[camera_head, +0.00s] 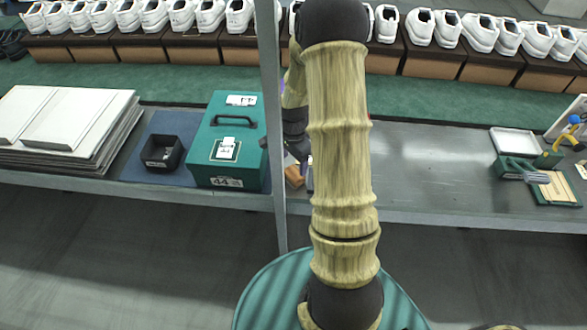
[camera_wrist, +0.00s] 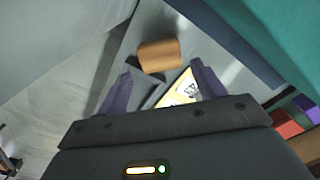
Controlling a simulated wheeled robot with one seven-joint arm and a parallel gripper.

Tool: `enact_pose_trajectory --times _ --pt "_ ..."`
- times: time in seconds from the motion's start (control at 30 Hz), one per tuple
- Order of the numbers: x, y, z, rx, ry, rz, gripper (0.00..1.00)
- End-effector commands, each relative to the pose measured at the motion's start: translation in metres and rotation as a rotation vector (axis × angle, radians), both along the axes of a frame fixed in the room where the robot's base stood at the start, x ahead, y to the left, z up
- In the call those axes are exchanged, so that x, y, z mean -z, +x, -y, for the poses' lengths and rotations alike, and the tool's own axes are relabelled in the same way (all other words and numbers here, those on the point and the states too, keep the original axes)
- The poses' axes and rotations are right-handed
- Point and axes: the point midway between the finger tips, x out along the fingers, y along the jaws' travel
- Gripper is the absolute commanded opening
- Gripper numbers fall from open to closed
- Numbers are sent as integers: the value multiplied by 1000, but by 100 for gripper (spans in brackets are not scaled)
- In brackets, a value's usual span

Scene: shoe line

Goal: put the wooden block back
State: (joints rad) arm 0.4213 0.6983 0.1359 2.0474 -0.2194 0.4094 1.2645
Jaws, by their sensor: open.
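The wooden block (camera_wrist: 159,55) is an orange-brown piece with a rounded-looking face. In the wrist view it lies on the grey shelf surface, just beyond my gripper's fingertips. My gripper (camera_wrist: 163,82) is open, with its two purple fingers spread and nothing between them touching the block. In the head view an orange-brown piece (camera_head: 294,176), which looks like the block, shows beside my arm near the shelf's front edge. My arm hides most of the gripper there. A yellow piece with a white label (camera_wrist: 181,92) lies between the fingers, partly covered by the gripper body.
A green case (camera_head: 226,140) stands left of the arm, with a small black bin (camera_head: 161,152) and stacked white boards (camera_head: 60,118) farther left. A grey post (camera_head: 268,60) rises close by. Tools and a white tray (camera_head: 514,142) lie right; the shelf between is clear.

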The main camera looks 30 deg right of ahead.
Motion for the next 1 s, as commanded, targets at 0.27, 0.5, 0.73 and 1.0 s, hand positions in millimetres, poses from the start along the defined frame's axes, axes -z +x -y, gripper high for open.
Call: enact_pose_trajectory --times 0.27,0.5,0.73,1.0 --pt "-45 0 0 0 -1 1 69" --pt "-52 0 0 0 1 -1 69" --pt "-51 0 0 0 1 -1 69" --pt "-51 0 0 0 1 -1 69"
